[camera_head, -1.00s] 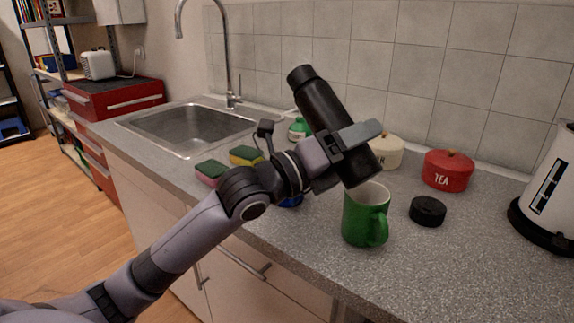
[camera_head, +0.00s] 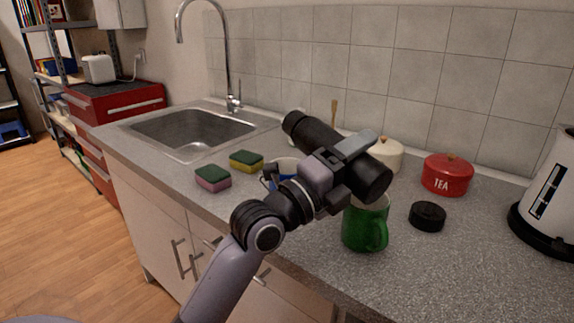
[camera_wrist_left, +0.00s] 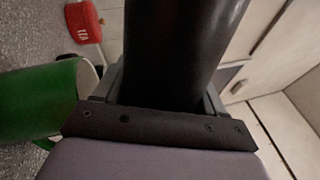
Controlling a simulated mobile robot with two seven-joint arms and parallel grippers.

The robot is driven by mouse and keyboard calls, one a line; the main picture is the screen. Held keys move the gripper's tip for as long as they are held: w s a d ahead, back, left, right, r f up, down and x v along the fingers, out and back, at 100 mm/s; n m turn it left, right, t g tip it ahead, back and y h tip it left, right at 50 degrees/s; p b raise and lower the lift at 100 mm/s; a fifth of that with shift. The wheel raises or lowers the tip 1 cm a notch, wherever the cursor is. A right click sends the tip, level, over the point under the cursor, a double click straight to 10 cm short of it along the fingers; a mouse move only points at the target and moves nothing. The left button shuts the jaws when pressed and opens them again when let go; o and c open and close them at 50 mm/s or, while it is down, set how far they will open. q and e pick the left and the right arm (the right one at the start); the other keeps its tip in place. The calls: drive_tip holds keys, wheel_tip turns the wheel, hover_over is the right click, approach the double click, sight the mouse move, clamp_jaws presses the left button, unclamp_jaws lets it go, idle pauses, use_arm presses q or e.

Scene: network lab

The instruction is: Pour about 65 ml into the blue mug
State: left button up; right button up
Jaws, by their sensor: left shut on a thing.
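My left gripper (camera_head: 345,160) is shut on a black bottle (camera_head: 318,136) and holds it strongly tilted above the counter. The bottle's narrower end points to the upper left and its wide base to the lower right. The blue mug (camera_head: 269,176) stands on the counter behind my gripper and wrist; only part of its blue side and pale inside shows. The bottle's narrow end is above and behind the mug in the picture, and I cannot tell whether it is over the opening. No liquid is visible. In the left wrist view the bottle (camera_wrist_left: 180,50) fills the jaws. My right gripper is out of view.
A green mug (camera_head: 364,228) stands close under the bottle's base. A black lid (camera_head: 427,215), a red TEA canister (camera_head: 447,175) and a cream canister (camera_head: 386,155) are to the right. Two sponges (camera_head: 213,178) (camera_head: 246,161) lie left, by the sink (camera_head: 190,132). A kettle (camera_head: 550,190) stands far right.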

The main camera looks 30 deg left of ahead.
use_arm(q)
drive_tip(key=shift+s+d+n, duration=0.1)
drive_tip(key=shift+s+n, duration=0.05)
drive_tip(key=shift+n, duration=0.15)
drive_tip(key=shift+s+d+r+n+p, duration=0.1)
drive_tip(key=shift+d+n+p, duration=0.15)
drive_tip(key=shift+n+p, duration=0.05)
idle(0.6)
drive_tip(key=shift+r+n+y, duration=0.1)
drive_tip(key=shift+n+y, duration=0.2)
idle(1.4)
drive_tip(key=shift+d+f+b, duration=0.1)
drive_tip(key=shift+f+b, duration=0.2)
drive_tip(key=shift+f, duration=0.05)
drive_tip(key=shift+s+d+r+m, duration=0.1)
drive_tip(key=shift+r+m, duration=0.05)
drive_tip(key=shift+m, duration=0.35)
drive_tip(key=shift+s+d+r+m, duration=0.1)
drive_tip(key=shift+m, duration=0.4)
drive_tip(key=shift+d+r+m+h, duration=0.25)
drive_tip(key=shift+m+h, duration=0.45)
drive_tip(key=shift+m, duration=0.1)
drive_tip(key=shift+w+a+r+m+g+h, duration=0.1)
drive_tip(key=shift+r+m+g+h, duration=0.1)
drive_tip(key=shift+m, duration=0.25)
drive_tip(key=shift+a+r+m+g+h, duration=0.1)
drive_tip(key=shift+m+g, duration=0.1)
drive_tip(key=shift+m, duration=0.25)
